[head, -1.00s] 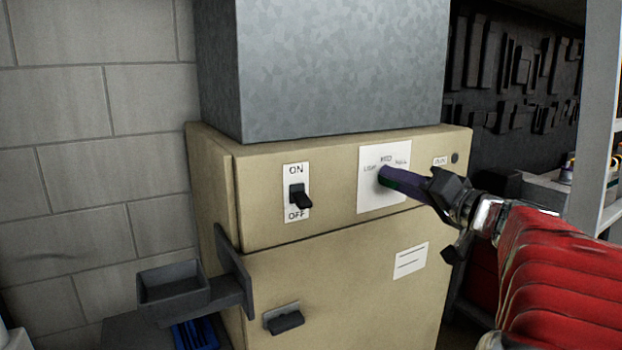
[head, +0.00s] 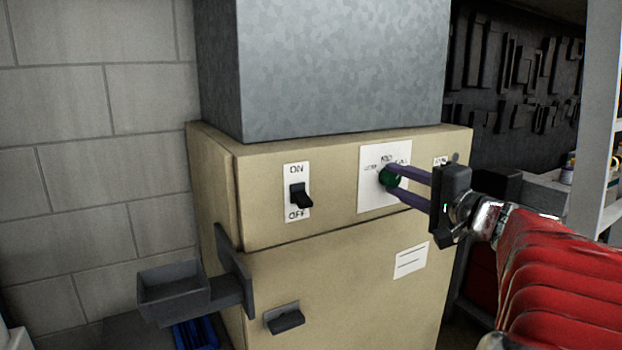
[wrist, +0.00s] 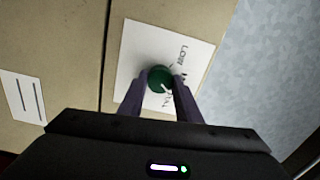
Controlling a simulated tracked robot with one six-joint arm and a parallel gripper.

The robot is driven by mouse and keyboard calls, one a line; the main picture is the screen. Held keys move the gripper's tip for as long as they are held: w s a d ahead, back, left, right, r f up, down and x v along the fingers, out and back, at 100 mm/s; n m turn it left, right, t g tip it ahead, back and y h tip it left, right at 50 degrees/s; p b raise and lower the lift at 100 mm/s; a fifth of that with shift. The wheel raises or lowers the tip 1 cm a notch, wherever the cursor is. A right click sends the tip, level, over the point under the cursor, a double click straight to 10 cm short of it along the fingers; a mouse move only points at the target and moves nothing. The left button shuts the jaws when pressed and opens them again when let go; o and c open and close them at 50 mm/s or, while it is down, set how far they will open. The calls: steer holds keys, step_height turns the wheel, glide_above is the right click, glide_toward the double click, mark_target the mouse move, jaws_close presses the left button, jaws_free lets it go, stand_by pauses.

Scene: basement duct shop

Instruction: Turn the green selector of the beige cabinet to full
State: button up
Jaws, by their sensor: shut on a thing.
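The beige cabinet (head: 335,196) stands against the wall. Its green selector (head: 387,181) is a round knob on a white label plate (head: 369,200) with LOW, MED and another word. My gripper (head: 393,179) is shut on the selector, one finger above it and one below in the head view. In the wrist view the selector (wrist: 159,77) sits between the two fingertips, and a pale mark on it slants to the lower right. The word on that side is partly hidden by a finger, so I cannot tell exactly which position the mark meets.
An ON/OFF switch (head: 299,195) is left of the plate. A grey tray (head: 172,285) juts out at the cabinet's lower left, near a dark handle (head: 285,319). A grey metal duct (head: 340,70) rises above. A shelf post (head: 597,130) stands at the right.

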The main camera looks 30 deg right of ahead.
steer(key=shift+f+m, duration=0.15)
steer(key=shift+m, duration=1)
steer(key=shift+f+m, duration=0.15)
steer(key=shift+m, duration=1)
steer(key=o, duration=1.1)
steer(key=shift+r, duration=0.1)
steer(key=shift+c, duration=0.2)
steer(key=shift+s, duration=0.1)
steer(key=s, duration=1.3)
steer(key=shift+s+d+f, duration=0.2)
steer(key=shift+s+d, duration=0.1)
